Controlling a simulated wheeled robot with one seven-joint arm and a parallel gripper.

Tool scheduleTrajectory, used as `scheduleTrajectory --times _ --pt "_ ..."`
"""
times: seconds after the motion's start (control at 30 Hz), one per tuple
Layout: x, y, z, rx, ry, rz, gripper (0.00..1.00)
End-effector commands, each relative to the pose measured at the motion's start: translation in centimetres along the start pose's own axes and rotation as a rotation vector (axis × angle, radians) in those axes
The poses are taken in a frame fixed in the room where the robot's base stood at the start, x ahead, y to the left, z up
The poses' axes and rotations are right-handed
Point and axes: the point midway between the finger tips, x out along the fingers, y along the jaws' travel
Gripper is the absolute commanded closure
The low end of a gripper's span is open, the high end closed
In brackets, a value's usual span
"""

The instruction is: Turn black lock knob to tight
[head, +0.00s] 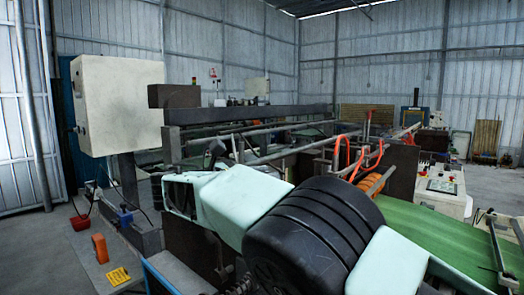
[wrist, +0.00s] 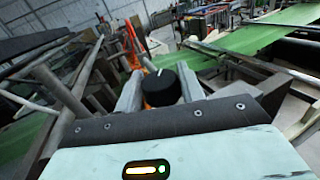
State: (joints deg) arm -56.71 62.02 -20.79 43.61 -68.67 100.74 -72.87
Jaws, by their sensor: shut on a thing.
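The black lock knob (wrist: 160,88) shows in the wrist view as a round black cap with a short white mark on its top. The knob's lower part is hidden by my wrist housing. In the head view my mint-coloured arm reaches across the machine to the left, and I cannot make out the knob or the fingertips there.
Green sheet material (head: 440,230) runs along the machine at right. Metal rails (head: 250,112) and orange hoses (head: 345,150) stand around my arm. A control panel (head: 441,189) is at far right, a pale cabinet (head: 118,105) at left. An orange item (head: 100,248) lies on the surface at lower left.

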Motion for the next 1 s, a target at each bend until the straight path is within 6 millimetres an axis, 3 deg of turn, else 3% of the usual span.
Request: scheduleTrajectory --times 0.03,1.0 --pt "0.11 0.11 0.72 -0.003 -0.004 -0.019 0.84" --pt "0.14 0.0 -0.2 -0.003 -0.007 -0.123 0.84"
